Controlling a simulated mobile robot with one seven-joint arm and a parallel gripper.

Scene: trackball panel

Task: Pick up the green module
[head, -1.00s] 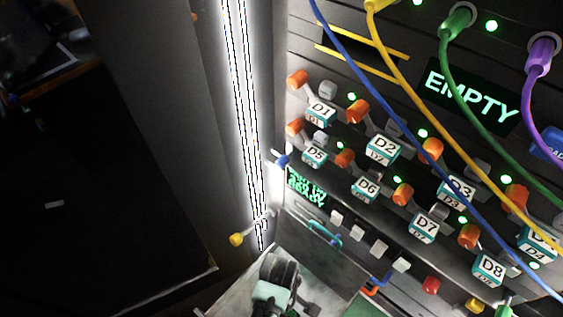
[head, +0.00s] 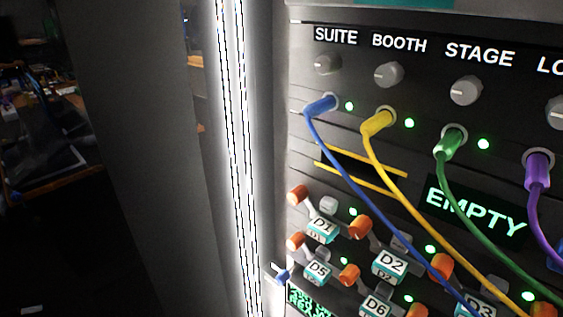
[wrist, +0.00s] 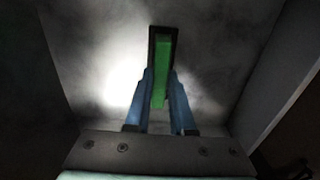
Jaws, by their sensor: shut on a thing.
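In the wrist view, my gripper (wrist: 160,100) has two blue fingers shut on the green module (wrist: 162,70). The module is a narrow green block with a dark edge, and it stands out beyond the fingertips. The surface behind it is grey and blurred, and I cannot tell whether the module touches it. Neither my gripper nor the module shows in the head view.
The head view shows a panel with a blue plug (head: 321,105), a yellow plug (head: 378,122), a green plug (head: 450,142) and a purple plug (head: 537,168) with hanging cables. Labelled levers and a dark EMPTY display (head: 475,212) sit below. A bright light strip (head: 238,150) runs down the left.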

